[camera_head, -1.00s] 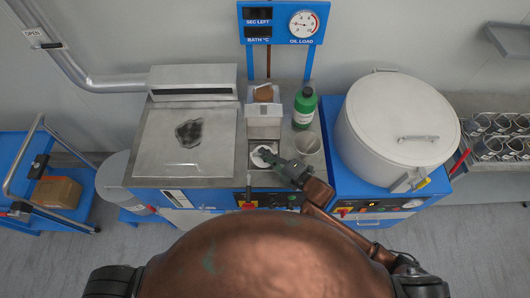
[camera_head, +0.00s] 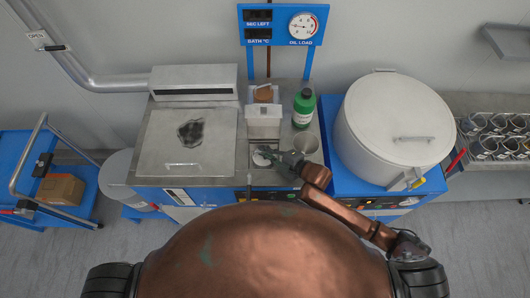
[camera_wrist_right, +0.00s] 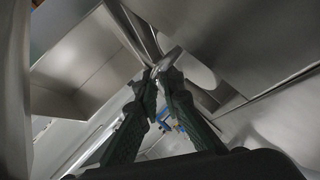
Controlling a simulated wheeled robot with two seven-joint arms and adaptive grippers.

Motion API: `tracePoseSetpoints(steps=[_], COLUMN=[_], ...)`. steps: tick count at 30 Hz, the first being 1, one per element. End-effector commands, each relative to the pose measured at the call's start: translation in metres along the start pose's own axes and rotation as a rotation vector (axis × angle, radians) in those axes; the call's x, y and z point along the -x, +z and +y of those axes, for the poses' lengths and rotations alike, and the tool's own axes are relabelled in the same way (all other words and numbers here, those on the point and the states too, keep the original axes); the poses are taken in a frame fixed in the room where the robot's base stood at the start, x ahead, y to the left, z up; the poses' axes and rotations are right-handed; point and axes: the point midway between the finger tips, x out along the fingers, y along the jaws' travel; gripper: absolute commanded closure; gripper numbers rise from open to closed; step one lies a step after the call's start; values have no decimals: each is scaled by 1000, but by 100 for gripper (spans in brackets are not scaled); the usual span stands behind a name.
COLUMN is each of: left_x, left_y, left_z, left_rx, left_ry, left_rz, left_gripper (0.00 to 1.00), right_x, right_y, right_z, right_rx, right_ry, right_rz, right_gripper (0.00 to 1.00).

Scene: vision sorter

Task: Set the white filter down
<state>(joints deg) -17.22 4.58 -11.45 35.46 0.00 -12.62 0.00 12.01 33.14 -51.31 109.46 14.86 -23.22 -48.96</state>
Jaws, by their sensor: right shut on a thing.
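In the right wrist view the two dark green fingers (camera_wrist_right: 160,76) come together at a thin metallic edge among steel walls; the filter's face is not clear there. My left gripper is not in view.
A pale box-shaped unit (camera_head: 263,122) stands just behind the recess. A steel lid (camera_head: 184,140) lies left, and a large white drum (camera_head: 396,130) stands right.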

Motion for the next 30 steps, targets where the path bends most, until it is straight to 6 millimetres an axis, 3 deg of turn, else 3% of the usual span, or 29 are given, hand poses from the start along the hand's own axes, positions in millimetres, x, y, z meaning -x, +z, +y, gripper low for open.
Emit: tracePoseSetpoints(steps=[11,12,19,30], left_x=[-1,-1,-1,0], left_y=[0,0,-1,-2], left_z=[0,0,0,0], left_rx=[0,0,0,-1], left_ry=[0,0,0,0], left_rz=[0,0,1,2], left_gripper=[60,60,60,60], right_x=[0,-1,0,4], right_y=[1,1,1,1], right_z=[0,-2,-1,0], right_rx=[1,1,1,1], right_ry=[2,2,2,0], right_rz=[0,-1,-1,-3], right_gripper=[100,92,76,75])
